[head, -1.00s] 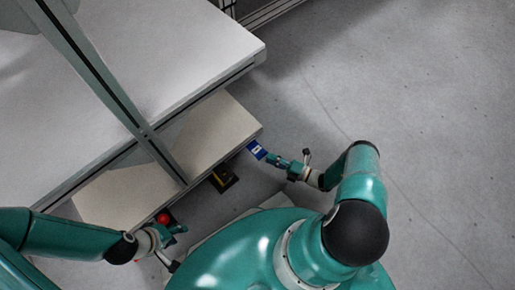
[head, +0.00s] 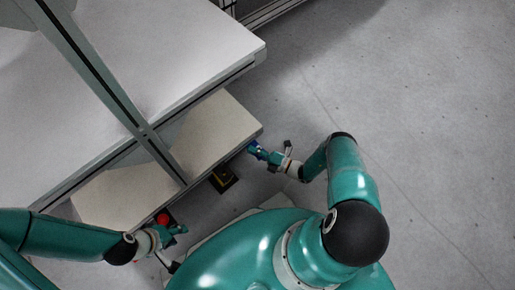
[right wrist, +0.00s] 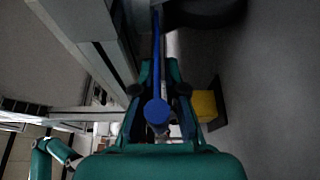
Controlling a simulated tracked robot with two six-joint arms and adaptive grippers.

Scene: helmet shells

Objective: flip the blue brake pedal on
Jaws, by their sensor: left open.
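The blue brake pedal (head: 252,147) is at the right front corner of the low shelf, partly covered by my right gripper (head: 262,153) in the head view. In the right wrist view, a blue bar with a round blue end (right wrist: 158,110) lies between the two fingers of my right gripper (right wrist: 158,68). The fingers stand apart on either side of it, and a gap shows beside the round end. My left gripper (head: 178,234) is open and empty, near a red knob at lower left.
The red knob (head: 163,218) and a black-and-yellow unit (head: 223,179) sit along the front edge of the low shelf (head: 215,130). The yellow part (right wrist: 207,104) is right of my right gripper in the wrist view. A larger table (head: 190,45) overhangs the shelf. Floor at right is clear.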

